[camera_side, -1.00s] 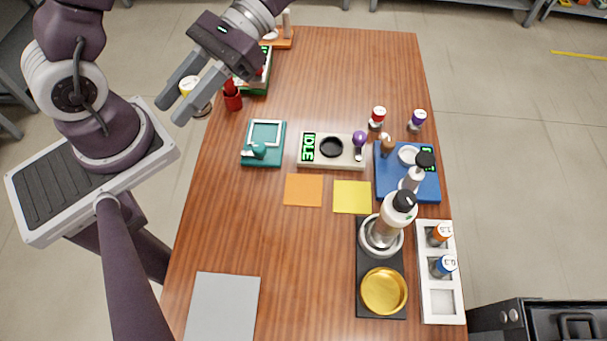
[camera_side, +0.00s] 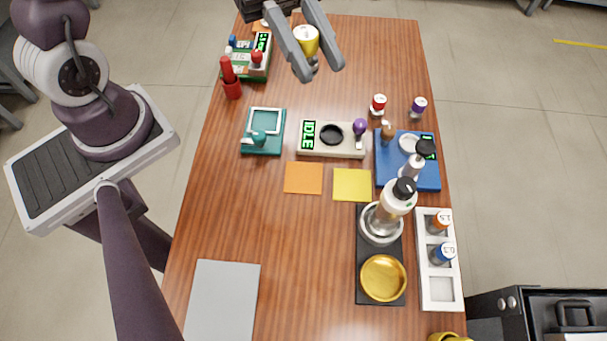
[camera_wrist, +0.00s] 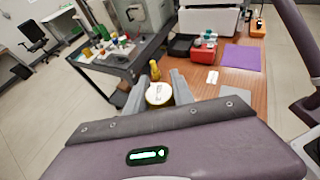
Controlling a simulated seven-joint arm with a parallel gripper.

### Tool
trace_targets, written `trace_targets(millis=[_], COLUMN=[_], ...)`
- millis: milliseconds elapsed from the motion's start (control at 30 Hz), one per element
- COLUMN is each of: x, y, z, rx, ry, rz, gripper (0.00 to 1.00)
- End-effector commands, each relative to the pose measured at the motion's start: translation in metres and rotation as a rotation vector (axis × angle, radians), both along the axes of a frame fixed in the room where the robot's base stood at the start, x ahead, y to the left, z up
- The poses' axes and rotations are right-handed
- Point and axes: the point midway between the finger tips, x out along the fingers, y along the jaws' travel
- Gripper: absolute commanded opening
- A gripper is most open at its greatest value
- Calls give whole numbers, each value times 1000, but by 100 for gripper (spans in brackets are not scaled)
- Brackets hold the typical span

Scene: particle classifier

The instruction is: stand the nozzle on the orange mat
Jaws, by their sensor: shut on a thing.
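My gripper (camera_side: 320,71) is high over the back of the table, its two fingers on either side of a yellow piece with a pale top and a grey metallic lower part. I take this piece to be the nozzle (camera_side: 306,42). It also shows between the fingers in the wrist view (camera_wrist: 158,94). The nozzle is in the air, clear of the mats. The orange mat (camera_side: 303,178) lies flat and bare near the middle of the table, left of a yellow mat (camera_side: 352,185).
Behind the mats stand a teal fixture (camera_side: 263,146) and a beige unit reading IDLE (camera_side: 345,153).

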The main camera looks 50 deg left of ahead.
Motion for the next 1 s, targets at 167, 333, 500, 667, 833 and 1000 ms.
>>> trace_targets(millis=[167,333,500,667,833,1000], x=[-2,-3,-3,-2,-2,-2], y=[0,-1,0,0,0,0], z=[-48,-112,-181,-218,-258,-288], rx=[-2,0,0,1,1,1], ry=[11,13,10,4,4,2], rz=[-3,-4,-3,-5,-5,-5], gripper=[0,0,0,0,0,0])
